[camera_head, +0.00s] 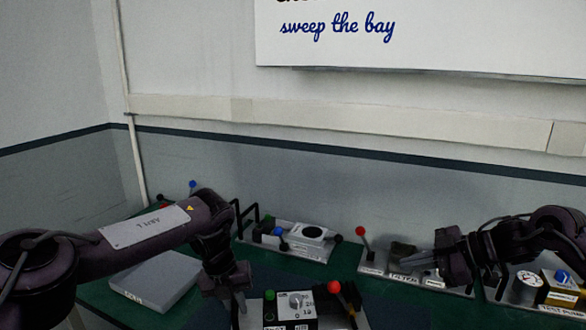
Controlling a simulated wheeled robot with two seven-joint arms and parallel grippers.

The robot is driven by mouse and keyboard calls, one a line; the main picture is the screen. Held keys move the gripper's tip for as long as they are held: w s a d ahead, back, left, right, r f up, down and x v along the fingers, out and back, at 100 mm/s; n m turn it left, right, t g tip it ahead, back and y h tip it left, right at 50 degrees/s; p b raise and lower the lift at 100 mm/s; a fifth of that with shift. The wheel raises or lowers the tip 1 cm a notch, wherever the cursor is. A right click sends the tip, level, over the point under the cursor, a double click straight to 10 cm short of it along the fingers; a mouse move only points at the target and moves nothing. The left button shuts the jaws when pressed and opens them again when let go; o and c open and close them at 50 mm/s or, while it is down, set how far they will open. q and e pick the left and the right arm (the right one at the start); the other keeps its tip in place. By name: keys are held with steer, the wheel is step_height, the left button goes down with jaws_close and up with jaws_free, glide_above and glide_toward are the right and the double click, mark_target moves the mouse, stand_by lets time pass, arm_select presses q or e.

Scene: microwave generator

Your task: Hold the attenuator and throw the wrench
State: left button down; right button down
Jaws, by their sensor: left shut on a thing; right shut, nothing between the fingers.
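The attenuator (298,303) appears to be the black and white box with a dial and numbers at the bottom centre. It has a green button on its left and a red-knobbed lever (334,287) beside it on the right. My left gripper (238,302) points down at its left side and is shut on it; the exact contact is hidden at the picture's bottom. My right gripper (487,281) is shut and empty, in front of the units at the right. I cannot make out a wrench.
A grey flat box (155,280) lies on the green bench at the left. A white unit (303,239) stands at the back centre. A panel (375,263) with another red-knobbed lever is right of it. A gauge unit (526,285) and a yellow box (560,289) stand far right.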

arm_select(q)
steer(key=c, duration=1.3)
jaws_free()
